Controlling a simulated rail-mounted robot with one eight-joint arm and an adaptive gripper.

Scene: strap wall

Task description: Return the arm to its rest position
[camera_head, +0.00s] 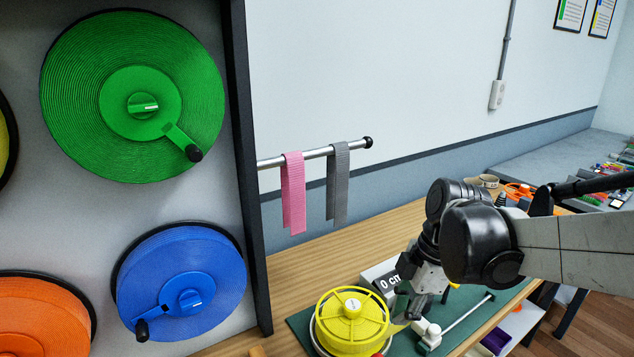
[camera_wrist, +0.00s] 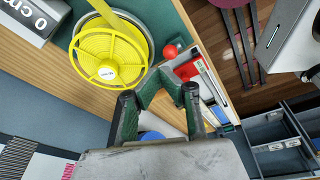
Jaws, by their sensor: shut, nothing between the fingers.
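My arm comes in from the right in the head view. My gripper (camera_head: 418,306) points down over the bench, just right of a yellow spoked reel (camera_head: 352,322). In the wrist view my gripper (camera_wrist: 160,80) has its fingertips together with nothing visible between them. The yellow reel also shows there (camera_wrist: 110,58), above and left of the fingertips; I cannot tell the exact gap between them.
A "0 cm" display (camera_head: 384,277) stands behind the reel on a green mat (camera_head: 300,322). Pink (camera_head: 293,192) and grey (camera_head: 338,184) straps hang from a rail. Green (camera_head: 75,95), blue (camera_head: 222,265) and orange reels fill the left panel. A red ball (camera_wrist: 170,51) is near the fingers.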

